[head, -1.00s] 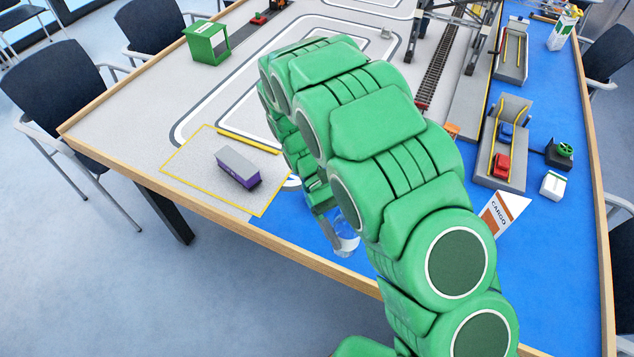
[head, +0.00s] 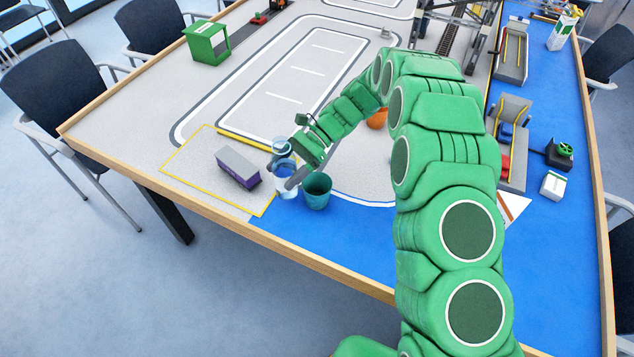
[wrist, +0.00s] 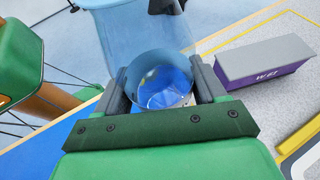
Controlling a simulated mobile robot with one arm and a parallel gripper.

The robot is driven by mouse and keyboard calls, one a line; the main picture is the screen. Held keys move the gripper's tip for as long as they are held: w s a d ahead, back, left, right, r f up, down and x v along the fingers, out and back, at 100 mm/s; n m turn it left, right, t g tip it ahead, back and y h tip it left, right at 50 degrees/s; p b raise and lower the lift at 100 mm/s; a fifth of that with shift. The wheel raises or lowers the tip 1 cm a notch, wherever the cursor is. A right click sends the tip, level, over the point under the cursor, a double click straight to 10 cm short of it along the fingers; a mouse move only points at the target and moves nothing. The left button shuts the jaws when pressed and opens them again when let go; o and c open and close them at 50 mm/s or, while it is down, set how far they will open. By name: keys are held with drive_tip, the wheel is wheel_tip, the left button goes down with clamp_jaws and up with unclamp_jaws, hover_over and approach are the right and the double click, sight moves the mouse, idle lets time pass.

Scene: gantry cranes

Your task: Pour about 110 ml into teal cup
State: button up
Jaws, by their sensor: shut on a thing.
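The teal cup (head: 317,192) stands upright on the blue part of the table near its front edge, in the head view. My gripper (head: 284,174) is just left of it, shut on a clear glass vessel (head: 285,166). In the wrist view the vessel (wrist: 160,84) sits between both fingers; blue shows inside, and I cannot tell whether that is liquid or the mat behind. A pale transparent bluish shape (wrist: 135,38) shows beyond it. The vessel looks roughly upright, and no stream is visible. I cannot see the teal cup's contents.
A purple container with a grey top (head: 238,168) lies close to the left, inside a yellow outline. An orange object (head: 377,119) is partly hidden behind my arm. The table's wooden front edge (head: 215,210) is near. Grey table (head: 205,105) beyond the container is clear.

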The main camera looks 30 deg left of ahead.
drive_tip(key=w+d+f+m+t+y, duration=0.2)
drive_tip(key=w+m+t+y, duration=0.1)
drive_tip(key=w, duration=1)
drive_tip(key=shift+d+f+m+y, duration=0.15)
drive_tip(key=shift+d+m+y, duration=0.2)
drive_tip(key=shift+m+y, duration=0.6)
drive_tip(key=shift+t, duration=0.3)
